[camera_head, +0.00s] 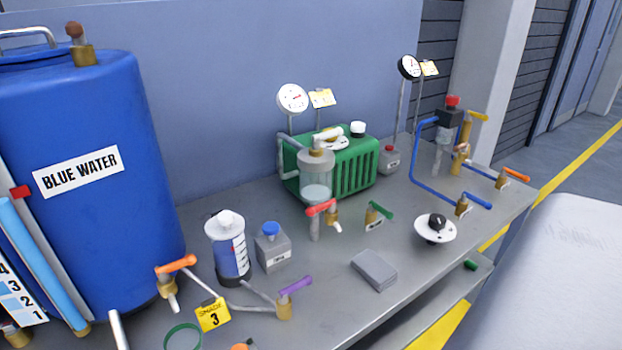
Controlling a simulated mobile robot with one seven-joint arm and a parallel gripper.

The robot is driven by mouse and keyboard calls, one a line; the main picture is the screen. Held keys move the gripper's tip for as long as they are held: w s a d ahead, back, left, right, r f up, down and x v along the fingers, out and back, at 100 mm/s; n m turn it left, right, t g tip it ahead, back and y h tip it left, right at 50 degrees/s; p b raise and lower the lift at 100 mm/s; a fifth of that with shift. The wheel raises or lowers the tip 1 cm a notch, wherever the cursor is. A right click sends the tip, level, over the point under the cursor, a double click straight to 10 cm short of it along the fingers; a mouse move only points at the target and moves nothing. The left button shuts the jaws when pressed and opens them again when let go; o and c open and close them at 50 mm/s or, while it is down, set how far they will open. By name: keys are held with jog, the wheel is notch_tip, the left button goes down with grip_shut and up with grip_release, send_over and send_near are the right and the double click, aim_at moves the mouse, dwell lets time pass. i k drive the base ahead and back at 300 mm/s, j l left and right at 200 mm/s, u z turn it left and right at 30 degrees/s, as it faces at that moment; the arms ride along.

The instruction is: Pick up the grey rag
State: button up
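The grey rag (375,269) looks like a flat, folded grey block. It lies on the grey metal bench top (335,300), close to the front edge. Nothing covers it. My gripper is not in view.
A grey jug with a blue cap (273,248) stands left of the rag, and a purple-handled valve (290,295) left and nearer. A green-handled valve (376,217) and a green ribbed unit (350,165) stand behind. Bench around the rag is bare.

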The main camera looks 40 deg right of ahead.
aim_at(376, 271)
jog(key=z, duration=1.55)
jog(key=l+u, duration=0.35)
jog(key=k+l+u, duration=0.1)
jog(key=l+u, duration=0.3)
jog(key=l, duration=0.15)
jog(key=k+l+u, duration=0.1)
jog(key=l+u, duration=0.25)
jog(key=l, duration=0.15)
jog(key=i, duration=0.45)
jog(key=u, duration=0.05)
